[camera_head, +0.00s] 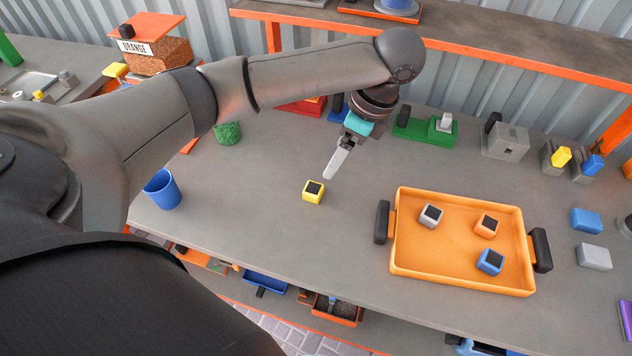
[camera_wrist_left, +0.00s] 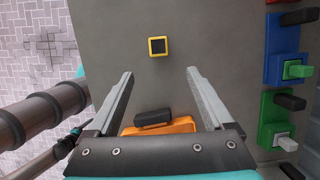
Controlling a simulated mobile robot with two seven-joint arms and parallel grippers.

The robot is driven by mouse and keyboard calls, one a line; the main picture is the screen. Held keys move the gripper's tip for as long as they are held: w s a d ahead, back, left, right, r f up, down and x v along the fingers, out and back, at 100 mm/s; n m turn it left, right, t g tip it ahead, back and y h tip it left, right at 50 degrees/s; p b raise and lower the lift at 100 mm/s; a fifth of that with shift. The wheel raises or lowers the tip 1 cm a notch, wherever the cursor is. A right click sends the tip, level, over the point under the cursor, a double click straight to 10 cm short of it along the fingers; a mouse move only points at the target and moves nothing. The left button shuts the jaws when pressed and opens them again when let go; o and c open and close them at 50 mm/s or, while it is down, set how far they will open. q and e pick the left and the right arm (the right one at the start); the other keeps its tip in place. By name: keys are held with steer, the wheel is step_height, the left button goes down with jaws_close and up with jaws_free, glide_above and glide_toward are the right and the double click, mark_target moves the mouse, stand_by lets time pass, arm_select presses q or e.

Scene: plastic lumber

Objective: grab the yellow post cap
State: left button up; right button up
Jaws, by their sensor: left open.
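The yellow post cap (camera_head: 313,191), a small cube with a dark square on top, stands alone on the grey workbench. In the left wrist view the yellow post cap (camera_wrist_left: 158,46) lies beyond the fingertips, roughly centred between them. My left gripper (camera_head: 337,165) is above the bench, just right of and behind the cap in the head view. Its two fingers (camera_wrist_left: 160,72) are spread apart with nothing between them. My right gripper is not in view.
An orange tray (camera_head: 400,262) with grey, orange and blue caps stands to the right. A blue cup (camera_head: 162,190) stands left, near the front edge. A green cup (camera_head: 228,133) and several coloured fixtures line the back. The bench around the yellow cap is clear.

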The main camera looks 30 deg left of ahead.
arm_select(q)
steer(key=b, duration=0.1)
glide_above(314, 188)
steer(key=d, duration=0.2)
steer(key=f, duration=0.8)
steer(key=shift+w+d, duration=0.15)
steer(key=shift+w, duration=0.15)
steer(key=b+x, duration=0.1)
steer(key=x, duration=0.4)
steer(key=shift+s+a+b, duration=0.15)
steer(key=shift+a+b, duration=0.1)
steer(key=shift+b, duration=0.1)
jaws_close()
